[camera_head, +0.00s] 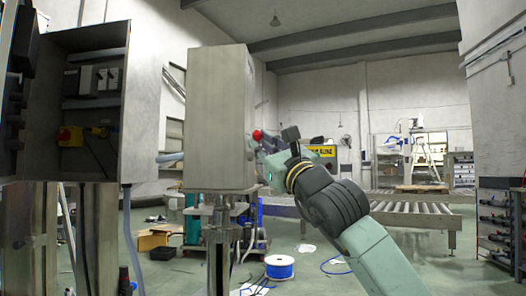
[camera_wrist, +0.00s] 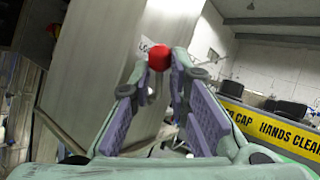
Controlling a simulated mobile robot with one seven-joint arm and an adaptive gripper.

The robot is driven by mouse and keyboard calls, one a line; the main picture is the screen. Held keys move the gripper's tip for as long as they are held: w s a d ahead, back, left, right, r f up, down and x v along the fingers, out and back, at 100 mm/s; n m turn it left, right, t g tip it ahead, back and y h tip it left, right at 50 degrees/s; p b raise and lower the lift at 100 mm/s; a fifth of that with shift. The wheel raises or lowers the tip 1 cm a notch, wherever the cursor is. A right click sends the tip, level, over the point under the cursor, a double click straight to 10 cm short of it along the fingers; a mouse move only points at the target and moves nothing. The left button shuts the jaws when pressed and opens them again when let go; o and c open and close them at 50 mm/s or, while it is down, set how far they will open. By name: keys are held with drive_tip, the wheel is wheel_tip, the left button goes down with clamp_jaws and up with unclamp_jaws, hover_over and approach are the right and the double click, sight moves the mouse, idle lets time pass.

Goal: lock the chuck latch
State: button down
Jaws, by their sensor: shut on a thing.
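A red ball knob (camera_wrist: 159,57) sits between the fingertips of my gripper (camera_wrist: 160,70), which is shut on it. The knob (camera_head: 257,135) also shows in the head view, at the right side of a tall grey box (camera_head: 219,118). My gripper (camera_head: 267,144) reaches it from the right, partly hidden by my wrist. I take the knob to be the end of the chuck latch; its lever is mostly hidden. A small white label (camera_wrist: 146,44) with partly covered lettering is on the grey panel behind the knob.
An open electrical cabinet (camera_head: 92,100) stands at the left. A roller conveyor (camera_head: 400,209) runs behind my arm. A yellow sign (camera_wrist: 270,126) is at the right in the wrist view. A blue cable spool (camera_head: 279,267) lies on the floor.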

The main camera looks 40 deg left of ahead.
idle(0.3)
drive_tip(key=c, duration=1.8)
unclamp_jaws()
drive_tip(key=v, duration=1.2)
